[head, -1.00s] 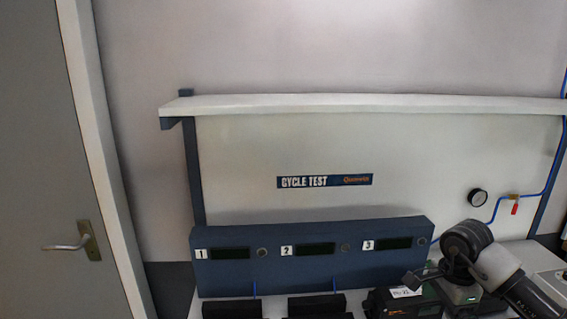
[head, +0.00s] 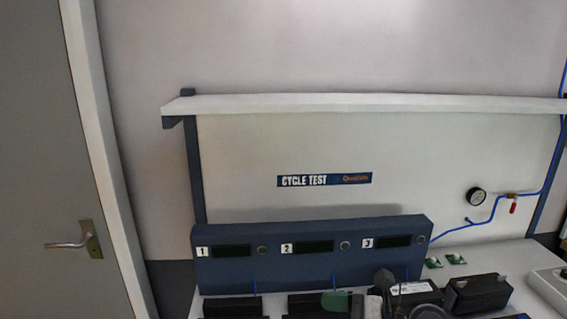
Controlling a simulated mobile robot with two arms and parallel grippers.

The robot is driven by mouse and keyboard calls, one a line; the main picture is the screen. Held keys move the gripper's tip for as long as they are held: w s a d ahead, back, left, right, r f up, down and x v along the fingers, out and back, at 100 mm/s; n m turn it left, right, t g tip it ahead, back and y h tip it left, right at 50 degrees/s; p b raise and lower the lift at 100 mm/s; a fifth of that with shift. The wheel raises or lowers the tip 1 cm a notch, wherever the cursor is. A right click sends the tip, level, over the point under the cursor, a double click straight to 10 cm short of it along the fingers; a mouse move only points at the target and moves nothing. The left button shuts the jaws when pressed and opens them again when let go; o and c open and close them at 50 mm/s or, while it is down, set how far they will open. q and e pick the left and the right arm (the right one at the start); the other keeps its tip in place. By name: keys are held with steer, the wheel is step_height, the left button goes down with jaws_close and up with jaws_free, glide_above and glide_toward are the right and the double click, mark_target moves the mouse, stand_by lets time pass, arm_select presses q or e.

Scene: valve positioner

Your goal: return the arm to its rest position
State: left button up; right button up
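Dark rounded parts of my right arm (head: 418,298) show low at the bottom edge, in front of the third station of the bench. A small dark grey piece beside them, which may be part of my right gripper (head: 383,282), stands close to a device with a white label (head: 410,288). The fingertips cannot be made out, so I cannot tell whether the gripper is open or holds anything. My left gripper is not in view.
A blue panel (head: 330,272) with displays numbered 1 to 3 runs behind dark devices (head: 232,307). A black box (head: 478,293) and small green boards (head: 456,259) sit to the right.

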steer(key=d+r+m+t+h, duration=0.2)
steer(key=m+t, duration=0.6)
steer(key=m, duration=0.3)
steer(key=d+r+m+t+h, duration=0.25)
steer(key=m+t, duration=0.45)
steer(key=m, duration=0.4)
steer(key=s+d+f+m+g+h, duration=0.2)
steer(key=s+d+f+m+h, duration=0.15)
steer(key=f+m+h, duration=0.4)
steer(key=s+d+f+m+g+h, duration=0.3)
steer(key=d+f+m+h, duration=0.2)
steer(key=m, duration=0.6)
steer(key=s+f+m+g+y, duration=0.1)
steer(key=s+f+m+g, duration=0.35)
steer(key=s, duration=0.45)
steer(key=s+f+m+g+y, duration=0.1)
steer(key=s+f+m+g, duration=0.2)
steer(key=s+f+g, duration=0.45)
step_height(320, 180, down, 23)
steer(key=s, duration=0.2)
steer(key=s+d+f+n+g, duration=0.1)
steer(key=s+d+f, duration=0.1)
steer(key=s+f, duration=1.4)
steer(key=shift+d+f+h, duration=0.15)
steer(key=shift+f+h, duration=0.15)
steer(key=shift+f, duration=0.3)
steer(key=shift+c, duration=0.2)
